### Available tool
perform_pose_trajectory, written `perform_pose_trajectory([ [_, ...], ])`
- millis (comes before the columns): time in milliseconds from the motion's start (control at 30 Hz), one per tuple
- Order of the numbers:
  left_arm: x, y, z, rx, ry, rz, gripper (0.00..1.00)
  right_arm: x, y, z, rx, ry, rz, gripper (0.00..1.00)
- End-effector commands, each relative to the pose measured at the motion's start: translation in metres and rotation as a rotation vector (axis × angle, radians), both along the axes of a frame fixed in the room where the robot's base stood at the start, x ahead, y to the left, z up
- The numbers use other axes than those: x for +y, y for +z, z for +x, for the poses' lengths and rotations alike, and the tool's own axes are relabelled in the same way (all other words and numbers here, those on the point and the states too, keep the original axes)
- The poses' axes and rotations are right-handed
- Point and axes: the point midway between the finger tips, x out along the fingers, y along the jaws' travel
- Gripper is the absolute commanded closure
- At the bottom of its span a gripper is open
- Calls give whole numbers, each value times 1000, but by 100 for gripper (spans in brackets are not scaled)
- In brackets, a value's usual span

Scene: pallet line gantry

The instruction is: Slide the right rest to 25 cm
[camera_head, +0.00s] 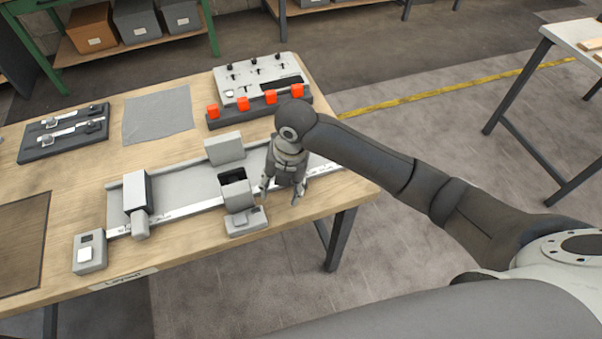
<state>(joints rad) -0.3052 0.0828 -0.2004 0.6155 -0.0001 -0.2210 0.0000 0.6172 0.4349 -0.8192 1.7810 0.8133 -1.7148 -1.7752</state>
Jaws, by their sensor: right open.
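A long pale measuring rail (185,208) with a printed scale runs along the workbench. A second grey block with a dark opening on top (235,194) stands further right and looks like the right rest. The scale numbers are too small to read. My right gripper (281,194) points down just right of this block, over the rail. Its fingers are apart with nothing seen between them. It hides part of the rail, and I cannot tell whether it touches the block. My left gripper is out of view.
A small grey box with a pale button (89,252) sits at the rail's left end. A grey plate (224,148) stands behind the rail. A control panel (260,80) and a row of orange blocks (243,103) lie behind my right gripper. The bench front edge is close.

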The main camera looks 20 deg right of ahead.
Motion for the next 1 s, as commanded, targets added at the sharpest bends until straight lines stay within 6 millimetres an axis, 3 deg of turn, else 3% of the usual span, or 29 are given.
perform_pose_trajectory([
  [33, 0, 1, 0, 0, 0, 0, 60, -11, 12, 14, -10, 95, -41, 48],
  [200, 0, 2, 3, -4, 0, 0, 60, -39, 38, 37, 2, 363, -128, 48],
  [433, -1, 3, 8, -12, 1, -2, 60, -55, 53, 48, 18, 505, -165, 48],
  [567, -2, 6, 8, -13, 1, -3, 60, -56, 42, 47, 24, 511, -166, 48],
  [1000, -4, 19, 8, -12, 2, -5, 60, -55, -34, 47, 20, 509, -166, 48],
])
